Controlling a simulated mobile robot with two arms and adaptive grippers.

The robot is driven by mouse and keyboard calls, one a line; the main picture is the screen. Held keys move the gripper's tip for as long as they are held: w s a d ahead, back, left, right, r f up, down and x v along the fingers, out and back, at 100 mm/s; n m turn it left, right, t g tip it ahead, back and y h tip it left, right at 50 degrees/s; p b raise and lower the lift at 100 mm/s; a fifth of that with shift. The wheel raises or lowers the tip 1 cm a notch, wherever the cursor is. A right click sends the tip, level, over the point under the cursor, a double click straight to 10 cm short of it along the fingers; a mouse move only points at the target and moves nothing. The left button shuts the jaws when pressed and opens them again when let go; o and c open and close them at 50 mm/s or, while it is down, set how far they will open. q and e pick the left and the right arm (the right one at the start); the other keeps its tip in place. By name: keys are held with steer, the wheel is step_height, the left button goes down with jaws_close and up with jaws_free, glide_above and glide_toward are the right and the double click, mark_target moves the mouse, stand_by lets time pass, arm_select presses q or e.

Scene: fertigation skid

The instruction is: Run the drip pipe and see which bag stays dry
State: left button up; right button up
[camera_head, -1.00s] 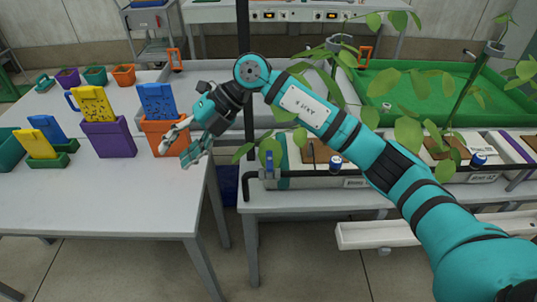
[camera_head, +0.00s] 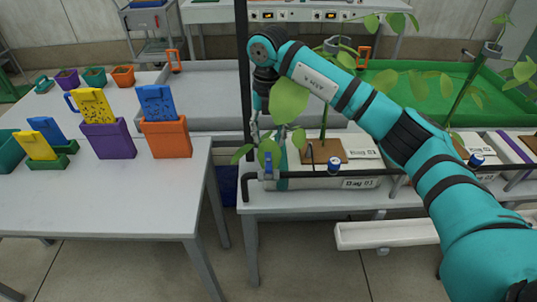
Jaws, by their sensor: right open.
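My right arm reaches in from the lower right. Its gripper (camera_head: 261,127) points down beside the black upright post, just above and behind the near left end of the pipe. It is open; leaves hide part of its fingers. The black drip pipe (camera_head: 305,175) runs along the front of the right table, with a blue-handled valve (camera_head: 268,163) at its left end, just below the gripper. I cannot tell whether they touch. A bag labelled Bag 01 (camera_head: 358,183) lies behind the pipe, with a blue-capped cup (camera_head: 334,164) before it. Further bags stand right, partly behind my arm. My left gripper is not in view.
The left table (camera_head: 110,205) holds purple (camera_head: 108,140), orange (camera_head: 165,138) and green containers with yellow and blue pieces. A green tray (camera_head: 440,85) lies behind the plants. A white gutter (camera_head: 385,234) hangs at the front. A gap separates the tables.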

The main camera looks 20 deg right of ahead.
mark_target(269, 160)
step_height(269, 160, down, 8)
steer(key=shift+p, duration=0.4)
steer(key=shift+c, duration=0.2)
jaws_close()
